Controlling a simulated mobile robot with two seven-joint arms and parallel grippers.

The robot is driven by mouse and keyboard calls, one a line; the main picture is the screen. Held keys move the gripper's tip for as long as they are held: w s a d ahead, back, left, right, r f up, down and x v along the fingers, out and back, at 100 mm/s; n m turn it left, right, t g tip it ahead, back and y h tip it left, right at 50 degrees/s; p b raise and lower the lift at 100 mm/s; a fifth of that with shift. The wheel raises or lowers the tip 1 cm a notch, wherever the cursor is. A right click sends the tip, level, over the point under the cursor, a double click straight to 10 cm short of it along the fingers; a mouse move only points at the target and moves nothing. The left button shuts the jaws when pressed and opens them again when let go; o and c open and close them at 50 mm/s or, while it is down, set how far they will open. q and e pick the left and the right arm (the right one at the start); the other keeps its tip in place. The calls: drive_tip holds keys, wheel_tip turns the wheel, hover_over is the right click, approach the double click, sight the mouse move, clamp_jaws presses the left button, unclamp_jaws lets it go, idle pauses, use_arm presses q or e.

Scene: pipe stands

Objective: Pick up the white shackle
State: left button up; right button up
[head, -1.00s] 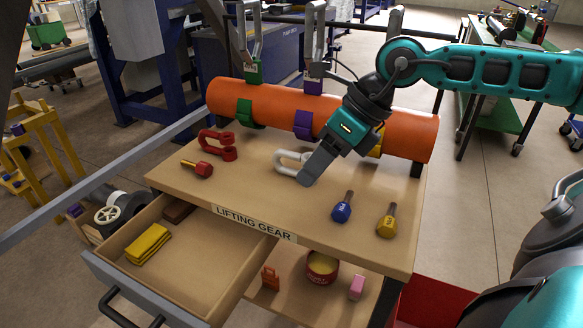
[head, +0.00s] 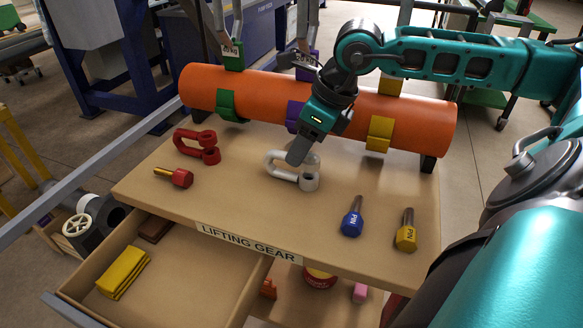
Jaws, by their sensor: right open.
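The white shackle (head: 309,182) lies on the wooden top of the lifting gear cart, in front of the orange pipe. My right gripper (head: 298,157) is directly over it, pointing down, and its fingers overlap the shackle in the picture. The gripper is open. It hides part of the shackle's bow, and I cannot tell whether the fingers touch it. My left gripper is not in view.
The orange pipe (head: 265,98) with green, purple and yellow straps lies behind the shackle. A red shackle (head: 196,146) and red pin (head: 174,177) are left; a blue pin (head: 352,218) and yellow pin (head: 405,232) are right. An open drawer (head: 190,285) juts out in front.

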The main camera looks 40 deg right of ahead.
drive_tip(key=shift+w+b+x, duration=0.15)
drive_tip(key=shift+b+x, duration=0.05)
drive_tip(key=shift+x, duration=1.4)
drive_tip(key=shift+w+b+x, duration=0.1)
drive_tip(key=shift+b+x, duration=0.05)
drive_tip(key=shift+x, duration=1.5)
drive_tip(key=shift+r, duration=0.15)
clamp_jaws()
